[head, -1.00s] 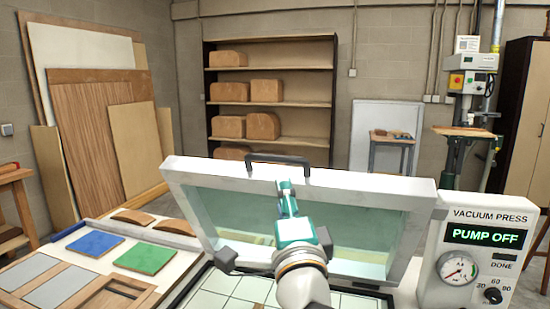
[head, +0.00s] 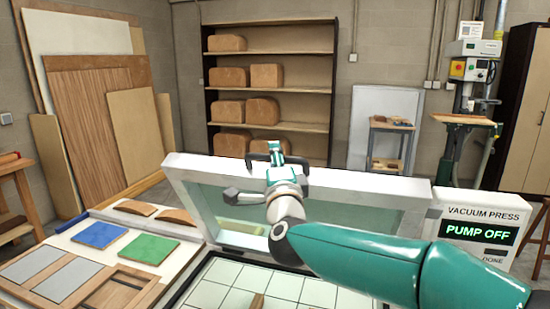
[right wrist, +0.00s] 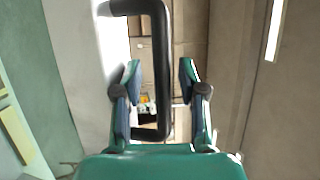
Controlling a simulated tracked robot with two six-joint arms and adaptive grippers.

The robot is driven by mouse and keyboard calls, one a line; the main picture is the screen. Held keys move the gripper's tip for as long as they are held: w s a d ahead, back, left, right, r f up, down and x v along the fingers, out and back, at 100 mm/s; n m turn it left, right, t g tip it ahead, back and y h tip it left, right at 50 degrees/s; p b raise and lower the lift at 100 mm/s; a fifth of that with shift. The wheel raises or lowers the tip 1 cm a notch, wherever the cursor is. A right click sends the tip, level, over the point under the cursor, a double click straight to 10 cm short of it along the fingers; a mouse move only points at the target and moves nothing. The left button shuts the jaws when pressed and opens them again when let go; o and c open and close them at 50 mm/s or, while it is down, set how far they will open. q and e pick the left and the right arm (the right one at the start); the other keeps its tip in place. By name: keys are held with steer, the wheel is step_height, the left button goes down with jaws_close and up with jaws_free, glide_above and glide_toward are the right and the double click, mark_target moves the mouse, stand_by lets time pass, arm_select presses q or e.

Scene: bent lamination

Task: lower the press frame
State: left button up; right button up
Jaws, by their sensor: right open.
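The press frame (head: 350,185) is a white rimmed lid with a greenish clear panel. It stands raised and tilted above the white gridded press bed (head: 225,285). A black handle (head: 256,157) sits on its top edge. My right gripper (head: 276,152) is at this handle, and its arm crosses in front of the panel. In the right wrist view the black handle (right wrist: 163,60) passes between the two open fingers of my right gripper (right wrist: 161,72). I cannot tell whether either finger touches it. My left gripper is not in view.
The vacuum press box (head: 483,228) at the right reads PUMP OFF. Blue (head: 99,235) and green (head: 147,249) squares and curved wooden pieces (head: 178,216) lie on the left worktop. Shelves (head: 270,90) stand behind, with wood panels (head: 100,120) at left.

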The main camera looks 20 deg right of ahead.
jaws_close()
steer(key=shift+a+f, duration=0.1)
steer(key=shift+f, duration=0.05)
